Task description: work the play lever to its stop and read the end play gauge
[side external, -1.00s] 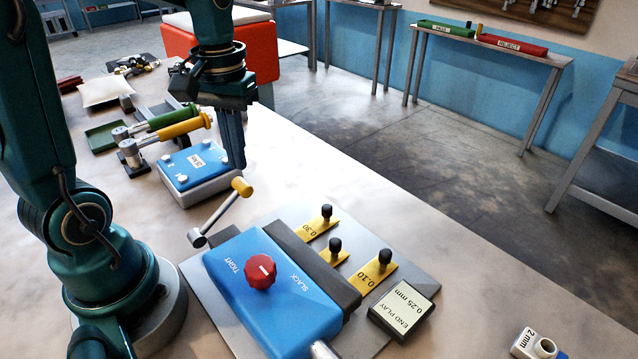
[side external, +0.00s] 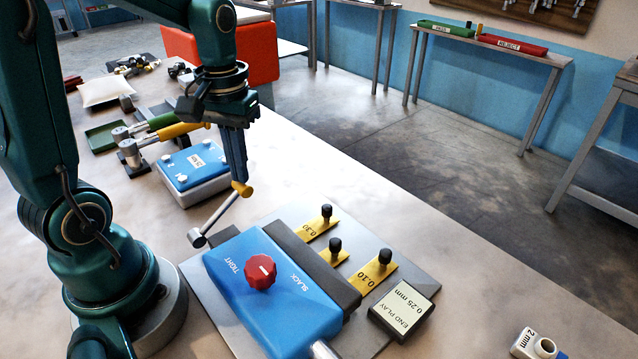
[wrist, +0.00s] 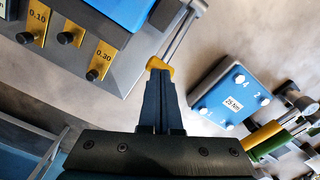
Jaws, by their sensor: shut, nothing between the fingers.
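The play lever (side external: 221,213) is a grey rod with a yellow tip (side external: 242,189), rising at a slant from a pivot beside the blue housing (side external: 275,300). My gripper (side external: 239,182) is shut and points down, its fingertips at the yellow tip; they look to touch it, with nothing held. The wrist view also shows the closed fingers (wrist: 159,72) at the yellow tip (wrist: 157,63). The end play gauge (side external: 402,309) reads "END PLAY 0.25 mm". A red knob (side external: 259,271) on the housing sits between the words TIGHT and SLACK.
Yellow feeler tabs, one marked 0.10 (side external: 377,270), stand right of the housing. A blue block marked 25 Nm (side external: 194,165) and green and yellow torque tools (side external: 170,132) lie behind the lever. A 2 mm block (side external: 533,345) is front right.

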